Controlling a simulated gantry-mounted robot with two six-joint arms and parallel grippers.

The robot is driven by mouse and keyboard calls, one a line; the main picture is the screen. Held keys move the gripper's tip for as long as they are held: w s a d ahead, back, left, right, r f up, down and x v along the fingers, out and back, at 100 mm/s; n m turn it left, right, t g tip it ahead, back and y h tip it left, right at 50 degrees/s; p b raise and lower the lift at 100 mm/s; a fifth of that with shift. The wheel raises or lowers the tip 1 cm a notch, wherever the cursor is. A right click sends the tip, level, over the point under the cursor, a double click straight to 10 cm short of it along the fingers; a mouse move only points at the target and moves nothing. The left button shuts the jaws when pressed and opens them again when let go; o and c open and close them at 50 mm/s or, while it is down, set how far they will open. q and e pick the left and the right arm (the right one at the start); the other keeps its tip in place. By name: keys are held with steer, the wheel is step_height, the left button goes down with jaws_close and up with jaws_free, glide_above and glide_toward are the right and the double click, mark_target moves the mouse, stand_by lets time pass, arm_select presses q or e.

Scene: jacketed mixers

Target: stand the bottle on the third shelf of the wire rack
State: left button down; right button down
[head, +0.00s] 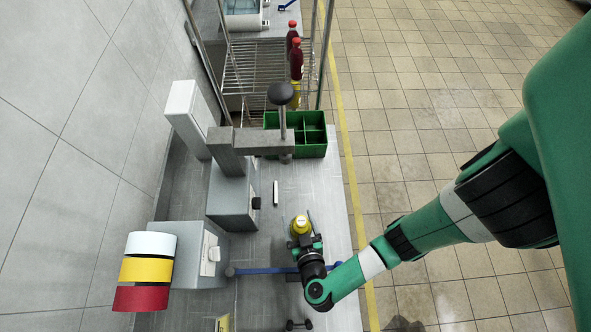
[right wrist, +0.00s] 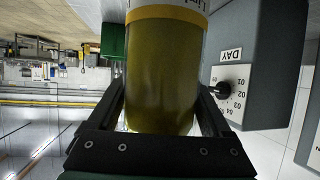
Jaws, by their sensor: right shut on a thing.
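In the right wrist view the bottle (right wrist: 160,75) is olive-yellow with a yellow band and part of a white label, between the two black fingers. Whether its base touches the bench cannot be told. The wire rack (head: 250,68) stands beyond the bench at the top of the head view. Dark red bottles with red caps (head: 296,62) stand at its right side, with a yellow one (head: 295,93) below them. My left gripper is not in view.
A green divided crate (head: 318,150) sits at the bench's far end, before the rack. A grey mixer (head: 232,190) with an overhanging arm and black knob stands left of it. A blue bar (head: 265,271) and a white stick (head: 276,193) lie on the bench. Tiled floor is clear at right.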

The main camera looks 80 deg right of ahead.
steer(key=shift+a+r, duration=0.1)
steer(key=shift+a, duration=0.05)
steer(key=w+a+r+p, duration=0.1)
steer(key=w+r+p, duration=0.2)
steer(key=r, duration=0.4)
steer(key=w+r+n+t+y+p, duration=0.1)
steer(key=w+r+p, duration=0.3)
steer(key=r, duration=0.3)
steer(key=w+a+r+n+t+p, duration=0.1)
steer(key=w+r+p, duration=0.2)
steer(key=r, duration=0.5)
steer(key=shift+w+a+p, duration=0.35)
steer(key=shift+p, duration=0.35)
